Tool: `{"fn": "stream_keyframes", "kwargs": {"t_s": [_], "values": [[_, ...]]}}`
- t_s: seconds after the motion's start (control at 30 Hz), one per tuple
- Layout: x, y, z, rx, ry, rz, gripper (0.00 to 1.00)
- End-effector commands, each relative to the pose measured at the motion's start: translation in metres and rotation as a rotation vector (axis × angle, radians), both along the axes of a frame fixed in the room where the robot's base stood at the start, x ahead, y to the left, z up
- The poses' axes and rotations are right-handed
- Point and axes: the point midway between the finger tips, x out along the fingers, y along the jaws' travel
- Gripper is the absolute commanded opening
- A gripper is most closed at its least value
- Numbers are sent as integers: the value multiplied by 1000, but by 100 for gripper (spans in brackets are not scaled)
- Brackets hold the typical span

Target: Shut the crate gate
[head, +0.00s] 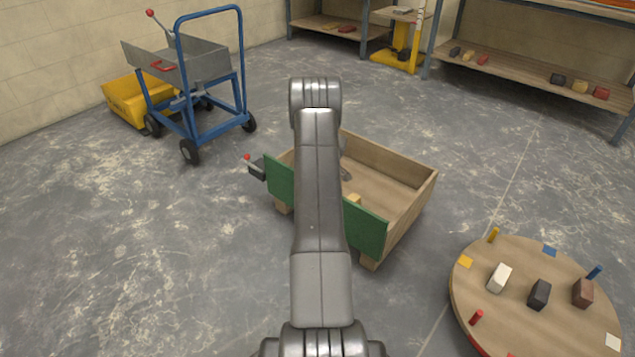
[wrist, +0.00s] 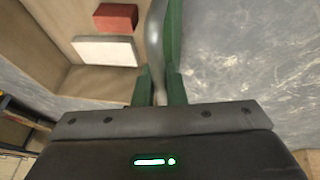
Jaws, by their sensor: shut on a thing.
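The wooden crate (head: 410,210) stands on the floor in front of me, its open top showing. Its green gate (head: 367,228) stands upright along the near side; my arm hides its middle, so I cannot tell whether it is fully closed. In the wrist view the gate (wrist: 174,30) shows nearly edge-on, between the crate's inside and the floor. My gripper (wrist: 158,75) is shut on a grey curved bar (wrist: 155,35) beside the gate, seemingly its handle. The head view hides the fingers behind my arm. A lever with a red knob (head: 247,157) sits at the gate's left end.
Red (wrist: 116,18) and white (wrist: 105,50) blocks lie in the crate. A round wooden table (head: 520,315) with blocks and pegs stands at the right. A blue-framed cart (head: 243,70) and yellow tub (head: 125,103) stand at the back left. Floor left of the crate is clear.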

Motion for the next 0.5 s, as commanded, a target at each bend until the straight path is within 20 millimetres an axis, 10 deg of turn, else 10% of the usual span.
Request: {"fn": "stream_keyframes", "kwargs": {"t_s": [0.47,0.5], "values": [[4,-3,3,-2,-10,-1,0],[5,-3,3,-3,-11,-1,13]]}}
